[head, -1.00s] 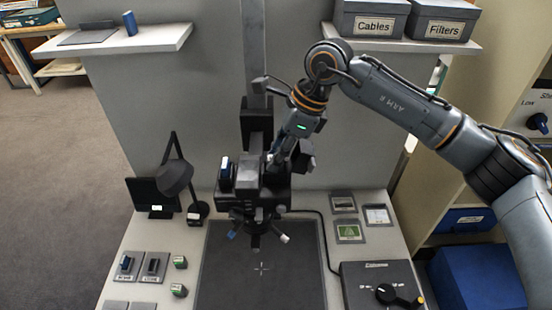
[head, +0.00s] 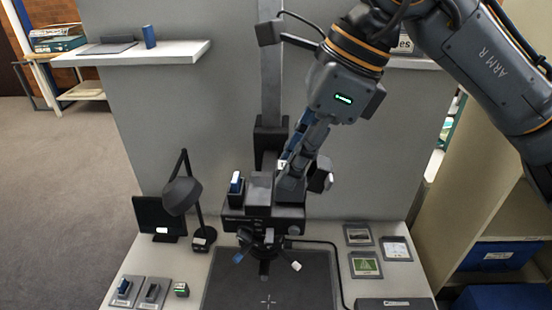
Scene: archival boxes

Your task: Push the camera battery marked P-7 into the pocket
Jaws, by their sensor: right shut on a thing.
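My right gripper (head: 292,158) reaches down from the upper right to the top of the dark camera unit (head: 263,223) on the column. It is shut on a narrow blue piece with a small white patch, probably the battery (head: 284,161); no P-7 marking can be read. The fingers and the unit's blocks hide much of this piece, and I cannot tell whether it touches a pocket. Another blue, white-topped piece (head: 236,184) stands upright in a dark holder at the unit's left. My left gripper is not in view.
A desk lamp (head: 182,194) and small dark screen (head: 157,217) stand left of the unit. Two grey cradles (head: 152,291) and a green-marked block (head: 181,289) lie front left. Framed cards (head: 366,265) lie right. The dark mat (head: 295,285) below looks clear.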

